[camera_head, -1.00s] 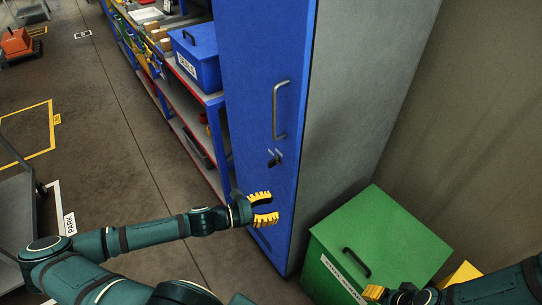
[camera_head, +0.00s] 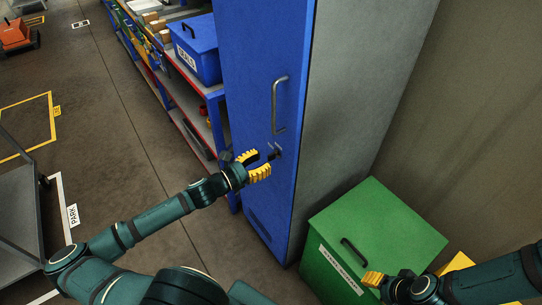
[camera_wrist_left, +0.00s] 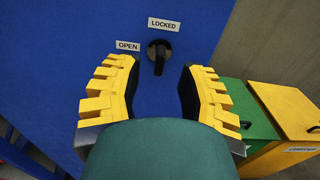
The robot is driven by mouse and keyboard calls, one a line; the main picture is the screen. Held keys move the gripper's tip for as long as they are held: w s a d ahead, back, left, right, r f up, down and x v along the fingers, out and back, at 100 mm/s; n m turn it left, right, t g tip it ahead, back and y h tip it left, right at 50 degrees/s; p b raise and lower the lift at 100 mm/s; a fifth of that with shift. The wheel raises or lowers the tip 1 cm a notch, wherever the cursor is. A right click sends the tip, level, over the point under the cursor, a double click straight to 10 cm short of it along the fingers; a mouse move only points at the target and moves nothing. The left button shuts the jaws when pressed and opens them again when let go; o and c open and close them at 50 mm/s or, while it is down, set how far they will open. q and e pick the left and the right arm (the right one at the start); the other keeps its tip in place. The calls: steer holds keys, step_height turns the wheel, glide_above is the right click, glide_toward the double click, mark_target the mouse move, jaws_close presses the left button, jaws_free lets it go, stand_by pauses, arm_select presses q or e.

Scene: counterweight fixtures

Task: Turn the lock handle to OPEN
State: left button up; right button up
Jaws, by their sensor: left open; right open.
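The black lock handle (camera_wrist_left: 159,58) is on the blue cabinet door (camera_wrist_left: 60,50), below the LOCKED label (camera_wrist_left: 164,24) and to the right of the OPEN label (camera_wrist_left: 128,45). Its grip runs nearly upright in the left wrist view. In the head view the lock handle (camera_head: 274,153) sits below the door's grey pull bar (camera_head: 278,105). My left gripper (camera_head: 256,165) is open at the door, close to the handle. In the left wrist view its yellow fingers (camera_wrist_left: 151,90) stand to either side below the handle. My right gripper (camera_head: 378,285) is at the lower right, its jaws partly hidden.
A green lidded box (camera_head: 385,235) stands at the cabinet's right side, with a yellow box (camera_head: 458,264) beyond it. Shelving with a blue box (camera_head: 196,50) stands left of the cabinet. A grey cart (camera_head: 20,215) is at far left. Open floor lies between.

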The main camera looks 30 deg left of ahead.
mark_target(268, 158)
arm_select(q)
steer(key=shift+x, duration=2.05)
steer(key=shift+o, duration=0.3)
jaws_close()
